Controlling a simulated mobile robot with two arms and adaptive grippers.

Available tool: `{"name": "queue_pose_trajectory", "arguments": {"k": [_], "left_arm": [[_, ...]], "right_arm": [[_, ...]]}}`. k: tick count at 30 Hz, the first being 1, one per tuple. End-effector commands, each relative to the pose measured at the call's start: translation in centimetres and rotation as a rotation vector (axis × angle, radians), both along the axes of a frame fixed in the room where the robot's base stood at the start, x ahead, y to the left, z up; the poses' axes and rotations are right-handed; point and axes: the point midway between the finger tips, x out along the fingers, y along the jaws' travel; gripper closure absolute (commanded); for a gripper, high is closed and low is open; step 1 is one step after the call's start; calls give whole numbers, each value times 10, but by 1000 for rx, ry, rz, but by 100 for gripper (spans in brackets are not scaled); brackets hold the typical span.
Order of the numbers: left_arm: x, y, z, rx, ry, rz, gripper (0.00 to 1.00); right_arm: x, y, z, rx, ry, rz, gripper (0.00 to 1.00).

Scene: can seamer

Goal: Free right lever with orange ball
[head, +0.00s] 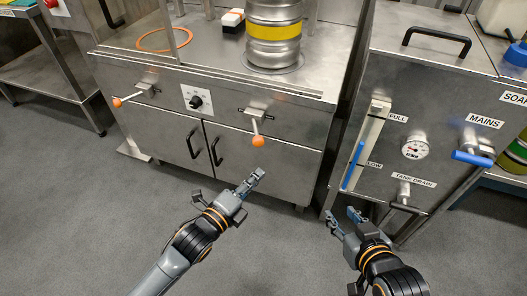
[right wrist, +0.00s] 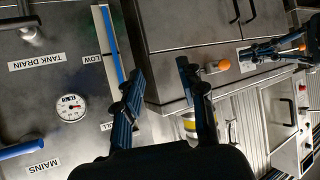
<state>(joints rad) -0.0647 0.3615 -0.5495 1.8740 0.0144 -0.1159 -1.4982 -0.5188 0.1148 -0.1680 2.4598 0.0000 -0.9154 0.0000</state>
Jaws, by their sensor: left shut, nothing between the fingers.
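The right lever's orange ball (head: 258,141) hangs at the end of a short metal rod below a bracket (head: 257,110) on the steel cabinet's front. In the right wrist view the ball (right wrist: 224,65) shows just beyond the right-hand finger, apart from it. My left gripper (head: 252,181) is shut and empty, a little below the ball and not visibly touching it. My right gripper (head: 342,220) is open and empty, low in front of the tank unit; its fingers also show in the right wrist view (right wrist: 161,76). The left lever has another orange ball (head: 117,102).
A black knob (head: 196,102) sits between the levers, above black door handles (head: 217,152). The tank unit at right has a gauge (head: 414,147), a blue-handled valve (head: 472,158) and a sight tube (head: 352,165). A yellow-banded keg (head: 273,32) stands on the cabinet. Floor in front is clear.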

Motion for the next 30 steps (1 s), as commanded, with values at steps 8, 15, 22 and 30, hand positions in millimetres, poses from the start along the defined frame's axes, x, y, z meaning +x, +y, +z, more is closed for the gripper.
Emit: {"name": "queue_pose_trajectory", "arguments": {"k": [8, 15, 22, 30], "left_arm": [[19, -11, -3, -2, -1, 2, 100], [50, -33, -6, -3, -1, 1, 100], [79, -51, -8, -3, 1, 1, 100], [91, -26, -3, 3, 0, 1, 100]], "right_arm": [[15, 7, 17, 29, -123, 9, 60], [35, 19, 60, 89, -374, 25, 60], [41, 27, 105, 153, -619, 40, 60], [35, 31, 146, 209, -834, 51, 60]]}}
